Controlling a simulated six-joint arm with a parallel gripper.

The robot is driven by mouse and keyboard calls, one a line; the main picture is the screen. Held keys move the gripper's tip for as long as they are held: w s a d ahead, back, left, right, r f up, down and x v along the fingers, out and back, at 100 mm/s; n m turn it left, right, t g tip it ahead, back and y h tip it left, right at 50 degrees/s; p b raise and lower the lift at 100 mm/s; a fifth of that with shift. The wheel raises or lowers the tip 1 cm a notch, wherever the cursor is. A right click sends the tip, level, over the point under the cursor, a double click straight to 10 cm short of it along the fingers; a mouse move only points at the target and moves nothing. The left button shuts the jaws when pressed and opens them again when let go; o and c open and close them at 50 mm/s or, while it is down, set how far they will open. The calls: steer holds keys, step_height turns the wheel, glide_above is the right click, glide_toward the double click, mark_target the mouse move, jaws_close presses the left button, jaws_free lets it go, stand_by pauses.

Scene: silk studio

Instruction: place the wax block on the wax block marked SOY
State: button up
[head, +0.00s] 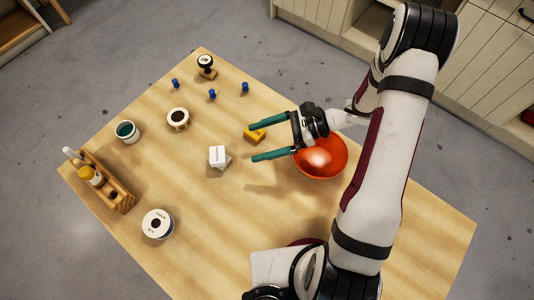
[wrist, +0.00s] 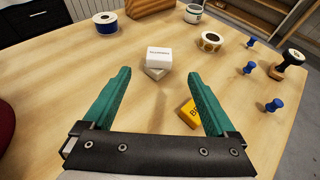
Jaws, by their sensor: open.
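A white block (head: 217,152) with dark lettering, too small to read, rests on a second pale block (head: 223,165). In the wrist view the upper block (wrist: 159,53) sits squarely above the lower one (wrist: 155,73), which is turned at an angle under it. I cannot read SOY on either block. My gripper (head: 253,141) is open and empty, to the right of the stack in the head view. In the wrist view its green fingers (wrist: 160,85) point toward the stack, which stands beyond the tips. The fingers are clear of both blocks.
A yellow block (wrist: 188,113) lies by the right finger in the wrist view. An orange bowl (head: 330,160) is under my wrist. Blue pins (head: 212,95), a stamp (head: 206,66), tape (head: 178,118), a tin (head: 127,131), a spool (head: 158,224) and a wooden rack (head: 118,196) surround clear table.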

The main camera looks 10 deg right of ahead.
steer(key=w+d+r+m+t+h, duration=0.25)
steer(key=w+m+t+h, duration=0.2)
steer(key=w+m, duration=0.35)
steer(key=w+d+r+m+t+h, duration=0.2)
steer(key=d+r+m+h, duration=0.3)
steer(key=m, duration=0.5)
steer(key=w+d+r+m+t+h, duration=0.2)
steer(key=d+r+m+h, duration=0.3)
steer(key=m, duration=0.5)
steer(key=s+d+r+m+g+h, duration=0.2)
steer(key=s+m+g, duration=0.3)
steer(key=s+m, duration=1.3)
steer(key=s+a+m+g+y, duration=0.3)
steer(key=s+a+m+y, duration=0.2)
steer(key=s+a+m, duration=0.5)
steer(key=s+m, duration=0.2)
steer(key=m, duration=0.1)
steer(key=shift+s+a+r+m+g, duration=0.2)
steer(key=shift+a+r+m+g, duration=0.1)
steer(key=shift+a+g, duration=0.1)
